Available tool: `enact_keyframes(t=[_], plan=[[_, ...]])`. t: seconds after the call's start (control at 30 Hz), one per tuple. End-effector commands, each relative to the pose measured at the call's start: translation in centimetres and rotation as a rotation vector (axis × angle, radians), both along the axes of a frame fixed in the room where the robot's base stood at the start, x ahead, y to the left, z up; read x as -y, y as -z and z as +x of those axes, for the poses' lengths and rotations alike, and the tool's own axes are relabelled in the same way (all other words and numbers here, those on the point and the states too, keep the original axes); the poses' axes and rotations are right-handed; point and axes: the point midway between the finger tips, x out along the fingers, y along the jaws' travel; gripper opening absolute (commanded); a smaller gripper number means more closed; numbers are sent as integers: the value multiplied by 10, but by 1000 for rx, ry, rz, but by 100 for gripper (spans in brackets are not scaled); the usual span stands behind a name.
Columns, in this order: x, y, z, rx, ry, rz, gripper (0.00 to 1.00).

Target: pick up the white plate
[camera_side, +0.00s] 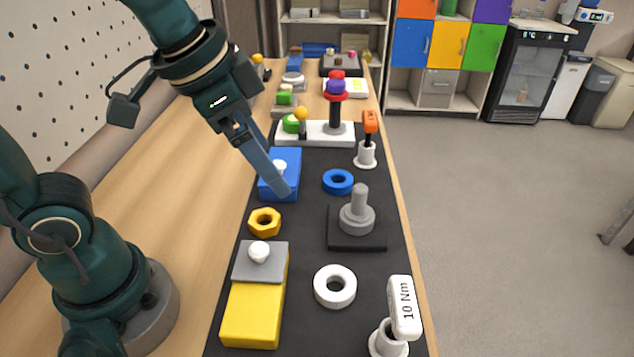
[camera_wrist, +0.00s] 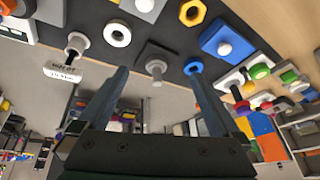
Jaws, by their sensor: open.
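The white plate, a thick white ring (camera_side: 335,287), lies flat on the black mat, right of the yellow box. It also shows in the wrist view (camera_wrist: 117,33), toward the top left. A grey post on a round base (camera_side: 358,212) stands on a dark square farther back; it shows in the wrist view (camera_wrist: 155,68) too. My gripper (camera_side: 283,190) hangs over the mat near the blue block, back and left of the white plate and apart from it. In the wrist view my gripper (camera_wrist: 158,74) has its two fingers spread wide, with nothing held.
A blue ring (camera_side: 338,181), a yellow nut (camera_side: 264,222) and a blue block with a white knob (camera_side: 278,180) lie nearby. A yellow box (camera_side: 254,310) with a grey knobbed lid is at front left.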

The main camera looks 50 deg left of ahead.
Motion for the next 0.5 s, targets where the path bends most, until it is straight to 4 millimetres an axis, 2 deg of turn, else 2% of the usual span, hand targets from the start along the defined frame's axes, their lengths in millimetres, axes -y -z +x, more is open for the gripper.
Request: enact_keyframes(t=[0.1, 0.23, 0.37, 0.5], plan=[[20, 13, 20, -75, 118, 31, 100], [44, 35, 36, -152, 234, 63, 100], [68, 64, 45, -233, 336, 92, 100], [87, 95, 44, -312, 409, 119, 100]])
